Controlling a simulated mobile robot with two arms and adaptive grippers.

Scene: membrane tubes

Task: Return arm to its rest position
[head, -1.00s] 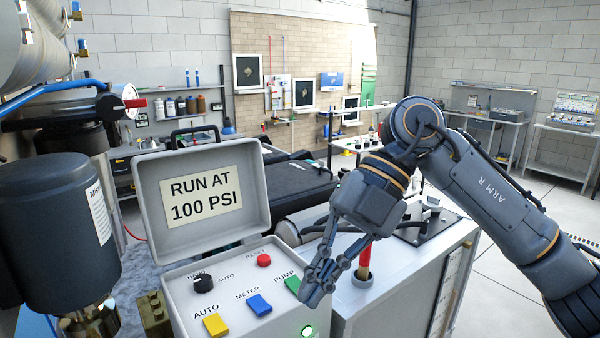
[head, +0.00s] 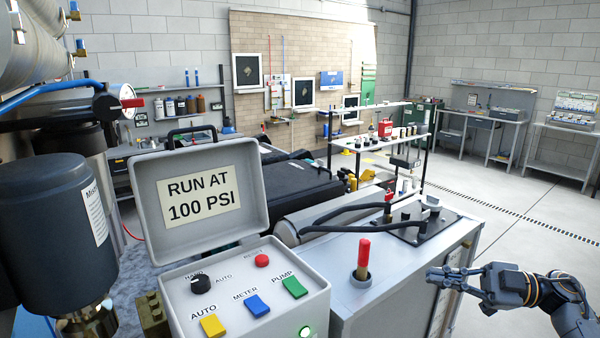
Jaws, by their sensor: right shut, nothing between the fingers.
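My right gripper (head: 440,283) is at the lower right in the head view, its fingers pointing left. It is shut and empty, and appears beside the right side of the grey cabinet (head: 390,290), apart from the controls. The control box (head: 175,290) stands at the lower middle with its lid up, reading "RUN AT 100 PSI" (head: 201,196). The green PUMP button (head: 294,287), blue METER button (head: 258,305), yellow AUTO button (head: 213,326), red reset button (head: 262,260) and black knob (head: 201,284) are all uncovered. My left gripper is not in view.
A red-handled lever (head: 364,253) stands up from the cabinet top. Dark hoses run to a black plate (head: 430,232) behind it. A dark cylinder (head: 50,220) stands at the left. A shelf cart (head: 385,140) is farther back. Open floor (head: 530,220) lies at the right.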

